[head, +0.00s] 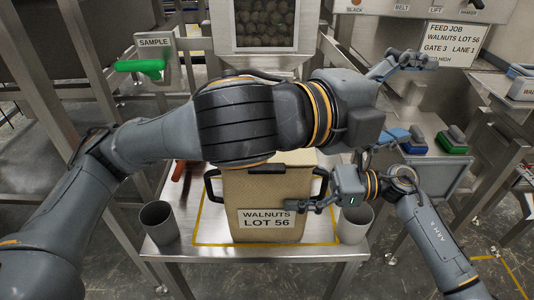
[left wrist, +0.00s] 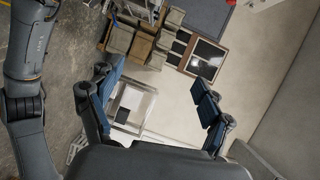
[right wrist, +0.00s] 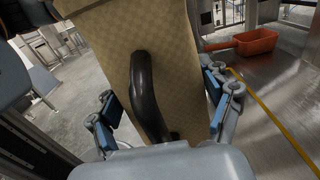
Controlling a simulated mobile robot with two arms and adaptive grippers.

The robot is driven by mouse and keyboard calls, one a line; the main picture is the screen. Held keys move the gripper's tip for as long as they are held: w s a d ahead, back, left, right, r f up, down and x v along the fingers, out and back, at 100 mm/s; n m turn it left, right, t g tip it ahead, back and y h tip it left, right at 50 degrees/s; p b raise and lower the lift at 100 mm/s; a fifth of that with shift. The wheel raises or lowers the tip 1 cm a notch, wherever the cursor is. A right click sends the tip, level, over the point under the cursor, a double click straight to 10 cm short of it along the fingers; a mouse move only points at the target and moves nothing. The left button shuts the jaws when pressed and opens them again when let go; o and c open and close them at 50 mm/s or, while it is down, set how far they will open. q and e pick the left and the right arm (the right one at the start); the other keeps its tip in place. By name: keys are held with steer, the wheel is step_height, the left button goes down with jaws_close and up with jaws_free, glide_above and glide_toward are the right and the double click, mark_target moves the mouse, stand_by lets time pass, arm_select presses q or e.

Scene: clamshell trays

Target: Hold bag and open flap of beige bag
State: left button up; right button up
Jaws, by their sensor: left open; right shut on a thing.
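The beige bag (head: 265,195) stands upright on the steel table in the head view, with a "WALNUTS LOT 56" label and black side handles. My left arm passes in front of its upper part, so I cannot make out the flap. My right gripper (head: 335,190) is at the bag's right side, shut on it. In the right wrist view, its blue-padded fingers (right wrist: 163,100) lie either side of the bag (right wrist: 155,40) and a black handle (right wrist: 145,95). My left gripper (head: 408,64) is open and empty, up and right of the bag; its spread fingers show in the left wrist view (left wrist: 153,100).
Two grey cups (head: 158,222) and (head: 353,224) stand on the table (head: 190,252) left and right of the bag.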

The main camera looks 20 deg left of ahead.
arm_select(q)
step_height(320, 180, up, 17)
steer(key=s+m+t+h, duration=0.2)
steer(key=m+t+h, duration=0.15)
steer(key=m, duration=0.45)
steer(key=w+a+f+n+y, duration=0.2)
steer(key=w+a+f+y, duration=0.1)
steer(key=w+f+y, duration=0.3)
steer(key=g+y, duration=1)
steer(key=g, duration=0.4)
glide_toward(267, 167)
step_height(267, 167, down, 8)
steer(key=shift+d+r, duration=0.1)
steer(key=shift+d, duration=0.05)
steer(key=shift+c, duration=0.2)
jaws_close()
